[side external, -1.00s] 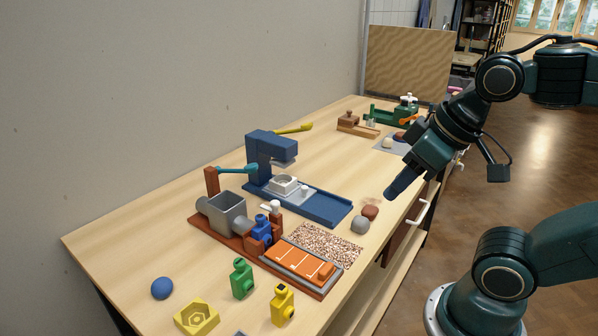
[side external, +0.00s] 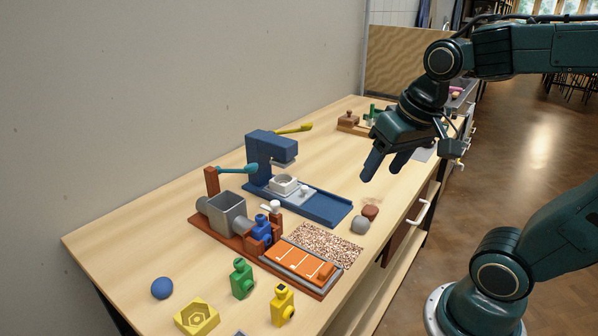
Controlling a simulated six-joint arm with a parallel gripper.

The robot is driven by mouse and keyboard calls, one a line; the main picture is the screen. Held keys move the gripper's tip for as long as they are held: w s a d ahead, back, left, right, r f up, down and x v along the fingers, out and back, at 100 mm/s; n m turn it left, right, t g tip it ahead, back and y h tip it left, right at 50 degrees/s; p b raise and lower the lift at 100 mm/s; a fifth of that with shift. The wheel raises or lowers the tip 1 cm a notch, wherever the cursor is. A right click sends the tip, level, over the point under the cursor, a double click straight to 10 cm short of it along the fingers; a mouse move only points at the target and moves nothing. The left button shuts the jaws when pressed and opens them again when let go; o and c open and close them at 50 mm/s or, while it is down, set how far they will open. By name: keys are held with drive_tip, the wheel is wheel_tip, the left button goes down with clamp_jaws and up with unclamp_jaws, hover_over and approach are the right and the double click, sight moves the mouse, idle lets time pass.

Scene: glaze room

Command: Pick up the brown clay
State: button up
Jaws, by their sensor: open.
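The brown clay (side external: 370,211) is a small reddish-brown lump on the wooden table, near its right edge. A grey lump (side external: 359,225) sits right beside it, in front. My gripper (side external: 382,172) is above the table, up and slightly right of the brown clay in the picture. Its two dark fingers point down and are apart, with nothing between them. The gripper does not touch the clay.
A blue press (side external: 328,206) stands left of the clay. A speckled mat (side external: 325,243) and a brown extruder base with an orange slab (side external: 300,262) lie in front. A drawer handle (side external: 418,212) sticks out at the table's right side.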

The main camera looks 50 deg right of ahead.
drive_tip(key=w+d+f+m+g, duration=0.35)
drive_tip(key=w+d+m, duration=0.3)
drive_tip(key=d, duration=0.25)
drive_tip(key=m, duration=0.6)
hover_over(371, 209)
wheel_tip(371, 209, down, 6)
drive_tip(key=r, duration=0.1)
drive_tip(key=shift+f+g+y, duration=0.25)
drive_tip(key=shift+g+y, duration=0.05)
drive_tip(key=shift+g, duration=0.05)
drive_tip(key=shift+a+f, duration=0.1)
drive_tip(key=shift+f, duration=0.05)
drive_tip(key=shift+f, duration=4.15)
drive_tip(key=shift+f, duration=0.15)
drive_tip(key=shift+f, duration=2.45)
